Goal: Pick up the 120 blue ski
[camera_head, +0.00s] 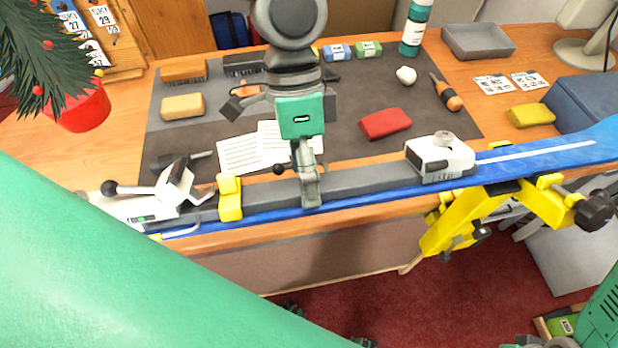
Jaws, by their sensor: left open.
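The blue ski (545,152) lies along the bench's front edge, with its wide end at the right. It carries a dark grey rail, a white toe piece (440,157) at the right and a white heel piece (150,205) at the left. My left gripper (309,196) points down over the middle of the ski. One finger shows in front of the ski's near side; the other is largely hidden behind the gripper. It is open, and I cannot tell whether it touches the ski. My right gripper is not in view.
A yellow vise (455,222) supports the ski at the right, and a yellow clamp (230,200) stands at the left. A dark mat (345,105) behind holds papers, brushes and a red block (386,123).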

